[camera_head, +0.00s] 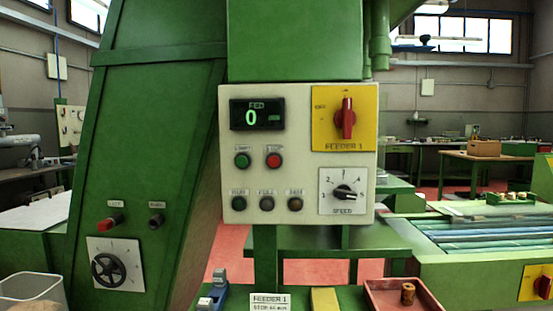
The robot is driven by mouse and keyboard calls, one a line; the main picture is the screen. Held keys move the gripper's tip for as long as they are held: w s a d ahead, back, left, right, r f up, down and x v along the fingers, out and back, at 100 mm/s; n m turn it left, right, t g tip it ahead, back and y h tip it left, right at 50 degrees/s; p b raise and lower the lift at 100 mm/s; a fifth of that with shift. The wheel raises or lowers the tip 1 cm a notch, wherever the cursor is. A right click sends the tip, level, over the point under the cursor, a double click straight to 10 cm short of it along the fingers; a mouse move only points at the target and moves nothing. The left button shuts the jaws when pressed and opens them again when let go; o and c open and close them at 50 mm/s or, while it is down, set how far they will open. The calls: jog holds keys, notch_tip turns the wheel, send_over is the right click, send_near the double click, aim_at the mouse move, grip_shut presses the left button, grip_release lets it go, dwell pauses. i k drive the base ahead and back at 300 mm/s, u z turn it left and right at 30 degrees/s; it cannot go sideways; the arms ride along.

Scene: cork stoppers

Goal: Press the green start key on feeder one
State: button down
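The feeder one control panel (305,95) is a cream box on the green machine, at the picture's middle. Its green start key (242,160) is a round button at the left, under the display. A red button (273,160) sits just right of it. The display (257,114) is headed FED and shows a green 0. A red rotary switch (347,118) on a yellow plate marked FEEDER 1 has its handle upright; OFF is printed to its left. Nothing covers the start key. My gripper is not in view.
Below the keys are several dark lamps (267,204) and a speed knob (345,192). A red tray (384,290) with a cork stopper (408,294) stands below right. A handwheel (108,269) is on the left housing. Space before the panel looks clear.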

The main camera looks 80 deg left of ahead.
aim_at(241, 161)
jog(key=u, duration=0.05)
jog(key=i, duration=1)
jog(key=u, duration=3.25)
